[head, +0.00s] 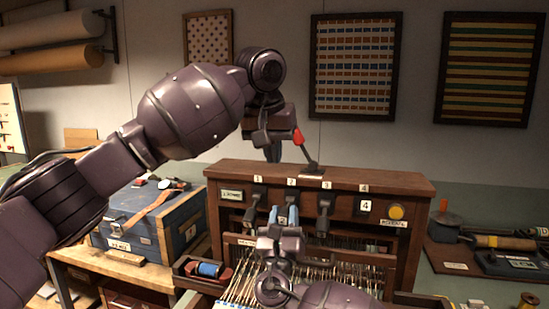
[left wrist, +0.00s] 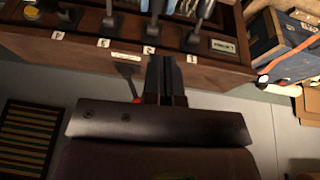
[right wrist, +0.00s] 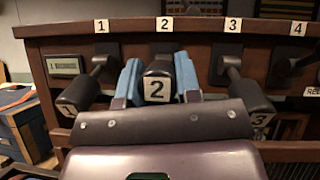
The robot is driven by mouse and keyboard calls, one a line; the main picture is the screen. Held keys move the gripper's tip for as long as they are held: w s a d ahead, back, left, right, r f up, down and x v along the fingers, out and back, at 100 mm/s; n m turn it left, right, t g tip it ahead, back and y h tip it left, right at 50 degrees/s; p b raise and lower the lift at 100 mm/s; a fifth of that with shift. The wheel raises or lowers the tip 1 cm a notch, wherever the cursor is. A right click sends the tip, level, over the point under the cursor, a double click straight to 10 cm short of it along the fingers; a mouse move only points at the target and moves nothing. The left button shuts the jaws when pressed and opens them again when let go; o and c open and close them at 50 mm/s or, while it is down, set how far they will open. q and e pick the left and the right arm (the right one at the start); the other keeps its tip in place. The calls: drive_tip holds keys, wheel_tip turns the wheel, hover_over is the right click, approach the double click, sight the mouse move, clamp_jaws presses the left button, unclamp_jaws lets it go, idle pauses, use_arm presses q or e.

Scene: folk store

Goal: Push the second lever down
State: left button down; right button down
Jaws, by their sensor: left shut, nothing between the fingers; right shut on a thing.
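The second lever (right wrist: 157,88) has a black handle with a 2 plate and sits between levers 1 (right wrist: 78,97) and 3 (right wrist: 250,97) on the wooden cabinet front. My right gripper (head: 285,216) is shut on the second lever; its blue finger pads stand on both sides of the handle in the right wrist view. In that view the second handle appears a little higher than its neighbours. My left gripper (head: 273,150) is shut and empty, above the cabinet top. Its dark fingers (left wrist: 165,75) are together in the left wrist view.
A red-tipped lever (head: 299,138) rises from the cabinet top (head: 390,184), close right of my left gripper. A fourth handle (head: 366,207) and a yellow button (head: 397,212) are at right. Threads hang below the levers. A blue chest (head: 150,222) stands left.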

use_arm(q)
approach(283, 209)
drive_tip(key=x, duration=0.5)
drive_tip(key=shift+w+f, duration=0.1)
drive_tip(key=shift+w, duration=0.2)
use_arm(e)
drive_tip(key=shift+f, duration=0.15)
use_arm(q)
drive_tip(key=shift+d+f, duration=0.2)
drive_tip(key=shift+f, duration=0.55)
drive_tip(key=shift+f, duration=0.1)
